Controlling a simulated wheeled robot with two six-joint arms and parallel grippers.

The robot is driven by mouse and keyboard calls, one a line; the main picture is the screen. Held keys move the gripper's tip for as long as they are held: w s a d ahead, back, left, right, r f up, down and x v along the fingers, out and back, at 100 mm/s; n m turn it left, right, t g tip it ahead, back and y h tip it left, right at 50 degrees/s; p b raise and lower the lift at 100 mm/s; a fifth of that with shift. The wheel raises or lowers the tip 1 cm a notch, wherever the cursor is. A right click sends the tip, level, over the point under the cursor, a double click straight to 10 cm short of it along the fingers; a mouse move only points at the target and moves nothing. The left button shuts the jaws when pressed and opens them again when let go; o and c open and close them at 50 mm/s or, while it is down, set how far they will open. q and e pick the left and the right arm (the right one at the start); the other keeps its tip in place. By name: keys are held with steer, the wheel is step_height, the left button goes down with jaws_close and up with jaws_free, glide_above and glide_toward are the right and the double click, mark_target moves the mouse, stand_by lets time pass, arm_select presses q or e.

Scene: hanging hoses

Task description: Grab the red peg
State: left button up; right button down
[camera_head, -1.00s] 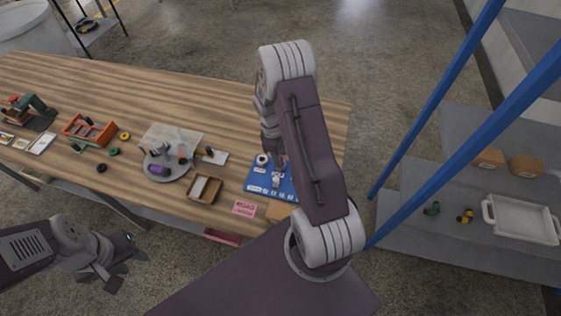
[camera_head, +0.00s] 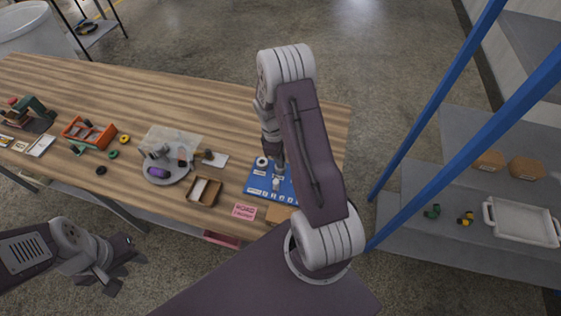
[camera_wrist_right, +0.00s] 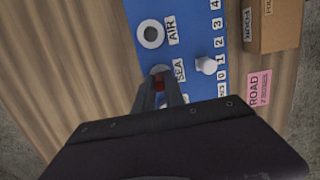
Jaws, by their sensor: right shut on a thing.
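The red peg (camera_wrist_right: 159,84) shows as a small red patch between the fingers of my right gripper (camera_wrist_right: 167,88) in the right wrist view. The gripper is shut on it, over the blue board (camera_wrist_right: 196,62) next to the SEA label. The fingers hide most of the peg, and I cannot tell whether it still touches the board. In the head view my right gripper (camera_head: 279,159) is over the blue board (camera_head: 257,188), partly hidden by my arm. My left gripper (camera_head: 118,266) hangs in front of the table, away from the board; its finger gap is unclear.
A white peg (camera_wrist_right: 206,65) and a white ring (camera_wrist_right: 150,34) stand on the board beside the gripper. A cardboard box (camera_wrist_right: 274,25) and a pink ROAD card (camera_wrist_right: 258,89) lie nearby. A brown tray (camera_head: 204,191) and a grey round plate (camera_head: 166,174) stand left of the board.

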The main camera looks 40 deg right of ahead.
steer(key=r, duration=0.3)
steer(key=shift+s+r, duration=0.15)
steer(key=shift+s, duration=0.05)
steer(key=s+d+r, duration=0.2)
steer(key=s+r, duration=0.4)
steer(key=s, duration=0.5)
steer(key=shift+r+b, duration=0.3)
steer(key=shift+b, duration=0.1)
